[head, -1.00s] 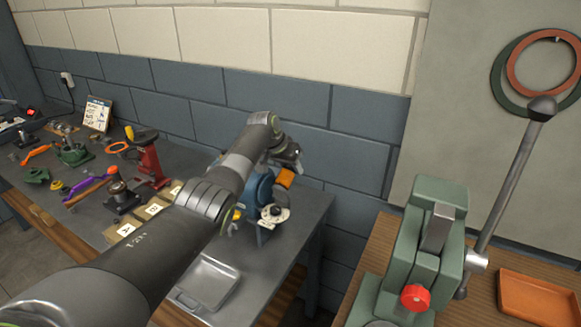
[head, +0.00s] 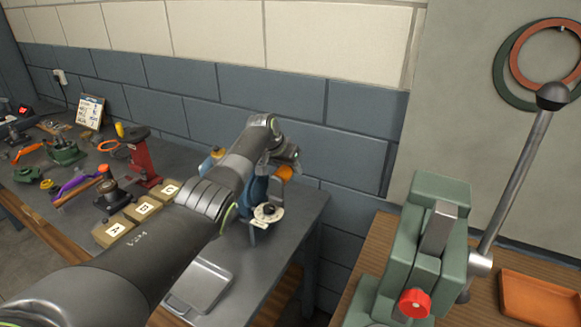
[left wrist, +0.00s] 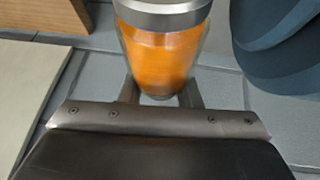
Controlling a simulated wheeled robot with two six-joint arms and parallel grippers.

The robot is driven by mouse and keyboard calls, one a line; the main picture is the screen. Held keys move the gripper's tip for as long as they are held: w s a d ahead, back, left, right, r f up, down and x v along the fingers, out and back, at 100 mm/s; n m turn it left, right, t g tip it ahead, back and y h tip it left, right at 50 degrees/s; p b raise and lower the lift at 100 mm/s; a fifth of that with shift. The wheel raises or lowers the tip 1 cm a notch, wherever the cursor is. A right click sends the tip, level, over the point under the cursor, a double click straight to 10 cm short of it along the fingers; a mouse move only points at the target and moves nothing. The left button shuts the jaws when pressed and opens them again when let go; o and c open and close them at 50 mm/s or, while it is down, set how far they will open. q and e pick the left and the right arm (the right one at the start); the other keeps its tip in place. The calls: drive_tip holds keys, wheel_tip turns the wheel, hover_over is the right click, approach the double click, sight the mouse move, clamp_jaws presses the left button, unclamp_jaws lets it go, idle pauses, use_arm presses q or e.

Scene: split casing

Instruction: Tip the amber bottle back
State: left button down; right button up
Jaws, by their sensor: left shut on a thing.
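The amber bottle (left wrist: 160,58) fills the upper middle of the left wrist view, orange below a grey metal collar (left wrist: 163,14). My left gripper (left wrist: 160,95) is shut on it, with a finger at each side of its lower part. In the head view my left gripper (head: 288,154) is at the back of the grey bench, above a blue machine. A small orange piece (head: 284,172) shows just under the gripper; I cannot tell whether it is the bottle. My right gripper is not in view.
The blue machine (head: 257,192) stands close below the gripper. An empty metal tray (head: 200,284) lies at the bench front. Lettered boxes (head: 142,209), a red press (head: 143,158) and loose tools are at left. A green lever press (head: 425,255) and orange tray (head: 538,304) are at right.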

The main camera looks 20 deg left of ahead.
use_arm(q)
drive_tip(key=shift+s+f, duration=0.15)
drive_tip(key=shift+f, duration=0.4)
drive_tip(key=c, duration=1.1)
unclamp_jaws()
drive_tip(key=shift+r, duration=0.2)
drive_tip(key=shift+s+a+r, duration=0.15)
drive_tip(key=shift+a+r, duration=0.1)
drive_tip(key=shift+r, duration=0.55)
drive_tip(key=b+v, duration=0.3)
drive_tip(key=v, duration=1.2)
drive_tip(key=shift+s+r, duration=0.1)
drive_tip(key=shift+r, duration=0.1)
